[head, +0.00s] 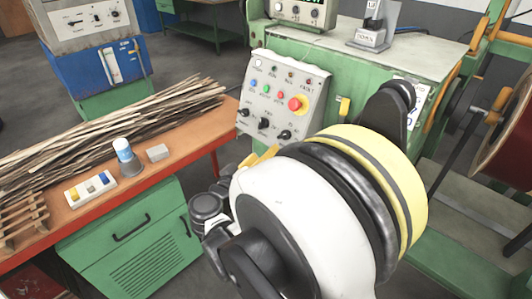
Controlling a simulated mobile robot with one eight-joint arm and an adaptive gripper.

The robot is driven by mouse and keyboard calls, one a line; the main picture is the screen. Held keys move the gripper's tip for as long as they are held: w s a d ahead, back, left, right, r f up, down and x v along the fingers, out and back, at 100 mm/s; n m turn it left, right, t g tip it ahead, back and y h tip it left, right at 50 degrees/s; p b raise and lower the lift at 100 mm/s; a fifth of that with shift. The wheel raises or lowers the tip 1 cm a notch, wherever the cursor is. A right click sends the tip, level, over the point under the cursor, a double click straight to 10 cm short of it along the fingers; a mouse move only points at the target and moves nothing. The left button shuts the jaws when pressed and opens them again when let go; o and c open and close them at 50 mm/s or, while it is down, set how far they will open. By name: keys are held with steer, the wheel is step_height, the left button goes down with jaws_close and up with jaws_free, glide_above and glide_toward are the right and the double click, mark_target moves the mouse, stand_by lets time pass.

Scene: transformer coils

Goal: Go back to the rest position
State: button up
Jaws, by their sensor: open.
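My arm fills the lower middle and right of the head view, with a large white link, a yellow ring and dark joints close to the camera. Smaller dark grey parts show at the left side of the arm, beside the workbench. I cannot make out the fingertips of my gripper; the arm may be hiding them. No held object is visible.
Behind my arm stands a green machine with a control panel (283,95). Open floor lies at the back left.

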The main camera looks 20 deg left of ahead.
steer(key=d+r+m+g+h, duration=0.1)
steer(key=d+r+m+g, duration=0.15)
steer(key=d, duration=1.15)
steer(key=d+r+m+g+h, duration=0.1)
steer(key=d+r+g, duration=0.25)
steer(key=d, duration=1.05)
steer(key=s+d+f+m+g+y, duration=0.1)
steer(key=s+d+y, duration=0.1)
steer(key=s+d, duration=0.5)
steer(key=s+d+f+m+g+y, duration=0.1)
steer(key=s+d+m+g+y, duration=0.1)
steer(key=s+d, duration=0.5)
steer(key=s, duration=0.4)
steer(key=shift+s, duration=0.3)
